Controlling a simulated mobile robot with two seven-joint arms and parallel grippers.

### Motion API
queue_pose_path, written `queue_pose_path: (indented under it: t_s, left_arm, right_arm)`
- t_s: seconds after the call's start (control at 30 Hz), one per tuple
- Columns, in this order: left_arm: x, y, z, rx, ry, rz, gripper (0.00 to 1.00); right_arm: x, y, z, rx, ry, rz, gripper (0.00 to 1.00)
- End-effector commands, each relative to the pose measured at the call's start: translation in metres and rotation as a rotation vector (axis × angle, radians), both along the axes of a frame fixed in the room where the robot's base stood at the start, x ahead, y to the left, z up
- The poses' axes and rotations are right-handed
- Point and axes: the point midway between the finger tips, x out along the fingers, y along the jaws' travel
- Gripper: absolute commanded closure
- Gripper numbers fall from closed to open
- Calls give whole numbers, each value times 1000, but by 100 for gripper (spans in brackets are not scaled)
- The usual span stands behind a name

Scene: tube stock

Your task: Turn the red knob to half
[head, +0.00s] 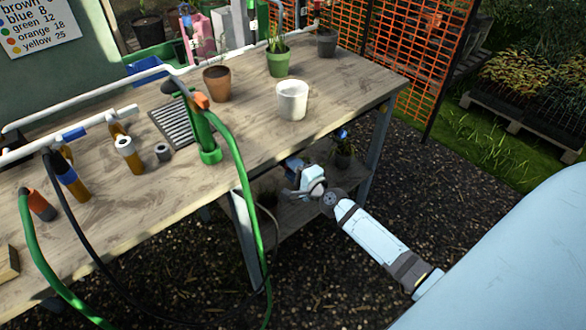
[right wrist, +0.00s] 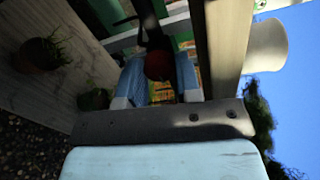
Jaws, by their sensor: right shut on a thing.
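The red knob (right wrist: 158,66) shows in the right wrist view as a dark red round shape between the two blue fingers of my right gripper (right wrist: 159,78). The gripper is shut on it. In the head view my right gripper (head: 296,170) is at the front edge of the workbench, below the white pot. The knob cannot be made out there, and its marks or setting do not show. My left gripper is in neither view.
The wooden workbench (head: 345,82) carries a white pot (head: 292,100), a terracotta pot (head: 217,83), a green pot (head: 278,62) and pipe fittings. A green hose (head: 243,170) hangs over its front edge. A lower shelf (head: 300,210) holds plants. Gravel floor is open at the right.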

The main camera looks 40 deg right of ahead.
Motion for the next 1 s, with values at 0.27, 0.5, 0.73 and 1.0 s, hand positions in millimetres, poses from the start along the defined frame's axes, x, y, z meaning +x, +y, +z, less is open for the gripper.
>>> queue_pose_path:
  t_s: [0.27, 0.5, 0.73, 1.0]
  left_arm:
    - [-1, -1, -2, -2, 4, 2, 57]
    - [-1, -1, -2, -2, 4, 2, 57]
    - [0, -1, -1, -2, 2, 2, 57]
    - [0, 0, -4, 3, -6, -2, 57]
  right_arm:
    - [0, 0, -1, -1, 1, 0, 46]
    - [0, 0, 0, -1, 1, 0, 43]
    - [-18, -2, -1, -2, 3, 1, 43]
    - [-78, -6, 1, -4, 3, 2, 43]
